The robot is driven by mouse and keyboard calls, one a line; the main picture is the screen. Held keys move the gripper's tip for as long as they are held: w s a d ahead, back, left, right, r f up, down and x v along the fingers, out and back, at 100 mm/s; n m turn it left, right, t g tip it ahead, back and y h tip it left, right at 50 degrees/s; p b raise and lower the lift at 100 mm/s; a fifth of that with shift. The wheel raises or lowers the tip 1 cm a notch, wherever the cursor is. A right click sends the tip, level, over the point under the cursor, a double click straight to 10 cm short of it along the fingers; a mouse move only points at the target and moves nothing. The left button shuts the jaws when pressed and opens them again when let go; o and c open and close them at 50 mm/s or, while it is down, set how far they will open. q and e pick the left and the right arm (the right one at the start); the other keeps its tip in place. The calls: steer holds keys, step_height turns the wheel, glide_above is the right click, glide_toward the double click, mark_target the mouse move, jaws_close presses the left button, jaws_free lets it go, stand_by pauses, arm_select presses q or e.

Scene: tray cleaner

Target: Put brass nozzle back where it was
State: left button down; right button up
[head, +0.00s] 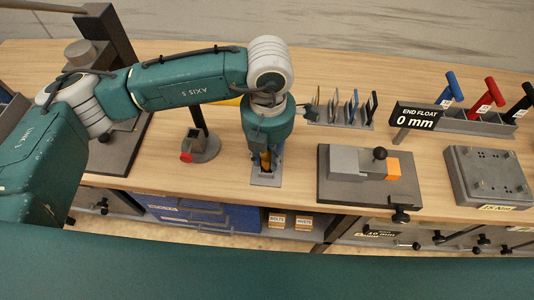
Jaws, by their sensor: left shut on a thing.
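My left gripper (266,166) points down at the middle of the bench, near its front edge. It is shut on the brass nozzle (265,160), a yellow-brown piece that shows between its fingers. The nozzle is over a small grey plate (266,180) on the bench. The fingers hide most of the nozzle, and I cannot tell whether its lower end touches the plate. My right gripper is not in view.
A dark stand with a red knob (187,157) is left of the gripper. A grey block fixture (345,160) with an orange part stands to the right. Behind are a tool rack (340,122) and a sign reading "END FLOAT 0 mm" (416,117). Drawers (200,212) are below the bench.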

arm_select(q)
steer(key=shift+f, duration=0.6)
steer(key=shift+f, duration=0.1)
steer(key=shift+f, duration=0.1)
steer(key=c, duration=1.4)
jaws_free()
steer(key=shift+c, duration=0.2)
